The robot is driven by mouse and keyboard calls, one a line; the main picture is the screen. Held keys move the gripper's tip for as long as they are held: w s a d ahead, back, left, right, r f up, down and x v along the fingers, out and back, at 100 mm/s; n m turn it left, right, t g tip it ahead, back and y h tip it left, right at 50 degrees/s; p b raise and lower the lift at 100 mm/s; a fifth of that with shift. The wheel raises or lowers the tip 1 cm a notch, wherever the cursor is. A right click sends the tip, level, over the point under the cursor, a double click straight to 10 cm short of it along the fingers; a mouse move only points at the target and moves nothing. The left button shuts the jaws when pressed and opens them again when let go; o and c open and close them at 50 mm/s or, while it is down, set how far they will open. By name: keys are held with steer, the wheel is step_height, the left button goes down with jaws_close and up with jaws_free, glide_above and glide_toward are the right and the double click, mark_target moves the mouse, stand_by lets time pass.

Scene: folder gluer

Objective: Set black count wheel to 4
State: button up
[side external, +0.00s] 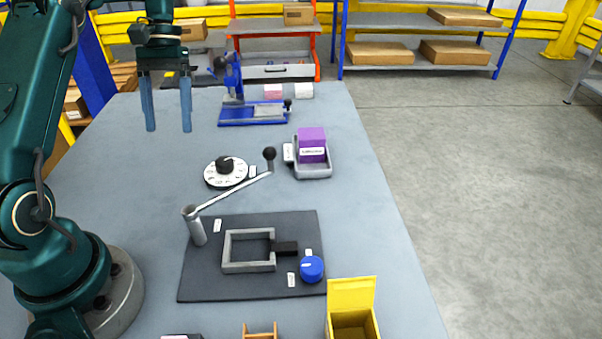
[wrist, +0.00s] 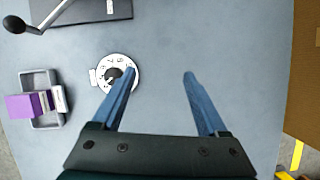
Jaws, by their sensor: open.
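The black count wheel (side external: 225,164) is a round knob on a white numbered dial (side external: 211,178) lying flat on the grey table. In the wrist view the knob (wrist: 113,76) and the dial (wrist: 118,60) lie just beyond my left fingertip, whose finger overlaps the dial's edge. The digits are too small to read surely, and I cannot tell which number is set. My gripper (side external: 168,130) is open and empty, fingers pointing down, above the table to the upper left of the dial. It also shows in the wrist view (wrist: 160,75).
A lever with a black ball (side external: 269,153) stands near the dial. A grey tray (side external: 313,174) holds a purple block (side external: 311,139). A dark plate (side external: 205,285) carries a square frame and a blue knob (side external: 312,268). A blue press (side external: 233,112) stands behind. The table left of the dial is clear.

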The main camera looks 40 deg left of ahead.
steer(key=shift+s+a+r, duration=0.9)
steer(key=shift+s+a, duration=0.15)
steer(key=s+d+r+m+t+y, duration=0.2)
steer(key=d+r+m+t+y, duration=0.15)
steer(key=d+r, duration=0.7)
steer(key=s+d+f+m+t, duration=0.3)
steer(key=s+d+f+t, duration=0.2)
steer(key=d+f, duration=0.3)
steer(key=shift+s+d+m+t+h, duration=0.35)
steer(key=shift+d+h, duration=0.1)
steer(key=shift+d, duration=0.25)
